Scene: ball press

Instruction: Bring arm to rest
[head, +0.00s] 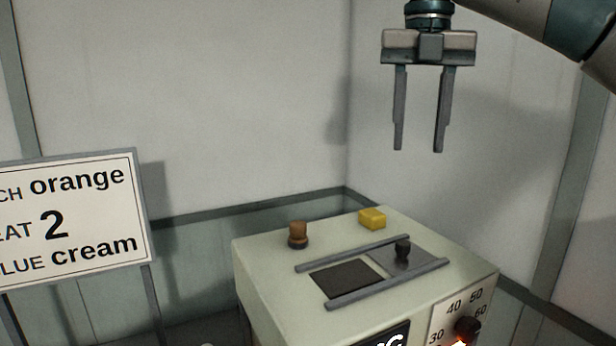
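My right gripper (419,151) hangs in the upper right of the head view, fingers pointing down. Its two fingers are apart with nothing between them. It is above the cream press machine (265,262) and apart from it. My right arm (530,18) comes in from the upper right. My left gripper is not in view.
The machine's top has an orange-brown knob (298,236), a yellow button (372,219), and a dark opening (346,279) between two rails with a black-knobbed slide (403,250). A numbered dial (467,327) is on its front. A sign (75,215) stands left. Walls enclose the back.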

